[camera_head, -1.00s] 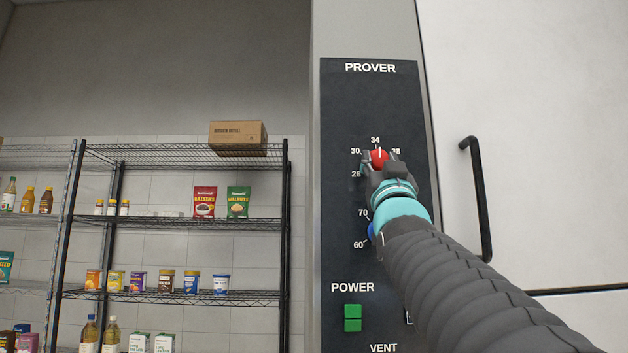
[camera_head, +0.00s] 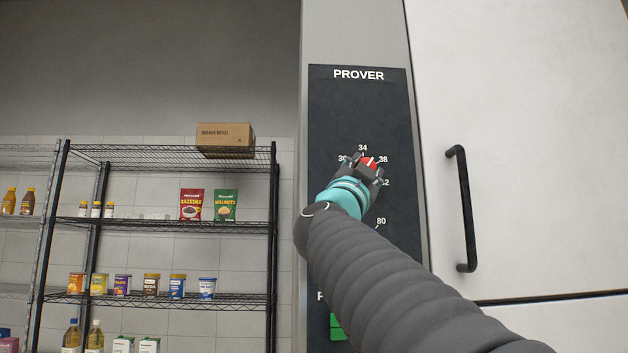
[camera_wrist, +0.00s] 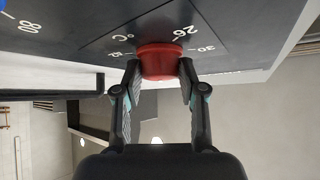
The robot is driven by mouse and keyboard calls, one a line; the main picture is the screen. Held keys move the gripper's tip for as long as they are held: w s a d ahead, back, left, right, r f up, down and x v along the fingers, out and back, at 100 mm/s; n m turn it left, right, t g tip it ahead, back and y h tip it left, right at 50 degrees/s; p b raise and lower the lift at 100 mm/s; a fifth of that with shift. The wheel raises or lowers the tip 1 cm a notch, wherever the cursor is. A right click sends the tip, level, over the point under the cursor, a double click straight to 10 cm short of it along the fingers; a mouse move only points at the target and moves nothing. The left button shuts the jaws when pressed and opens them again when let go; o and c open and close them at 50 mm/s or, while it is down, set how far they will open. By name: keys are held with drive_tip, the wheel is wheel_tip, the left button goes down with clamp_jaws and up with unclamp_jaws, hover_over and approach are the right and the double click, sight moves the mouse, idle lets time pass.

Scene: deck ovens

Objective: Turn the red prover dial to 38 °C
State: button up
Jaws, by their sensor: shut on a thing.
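The red dial (camera_head: 368,161) is on the black PROVER panel, within a ring of numbers. Its white mark slants up and right, about toward the 38 label (camera_head: 383,159). The 34 label (camera_head: 363,148) is above it. My gripper (camera_head: 364,169) is shut on the dial, with one finger on each side. In the wrist view the dial (camera_wrist: 160,62) sits between the two fingertips (camera_wrist: 160,72). My gripper hides the lower part of the dial and some labels in the head view.
A second scale with an 80 label (camera_head: 381,221) is below, mostly hidden by my arm. A black door handle (camera_head: 462,208) stands out to the right. A wire shelf (camera_head: 165,222) with groceries is on the left. A green switch (camera_head: 337,327) shows low on the panel.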

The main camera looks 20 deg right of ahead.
drive_tip(key=m+g, duration=0.1)
drive_tip(key=m, duration=0.1)
drive_tip(key=m+g, duration=0.3)
drive_tip(key=m, duration=0.1)
drive_tip(key=shift+a+r+m+g+h, duration=0.15)
drive_tip(key=shift+r+m+g+h, duration=0.15)
drive_tip(key=shift+g, duration=0.4)
drive_tip(key=o, duration=1.1)
drive_tip(key=shift+o, duration=0.2)
drive_tip(key=shift+f, duration=0.1)
drive_tip(key=v, duration=1.2)
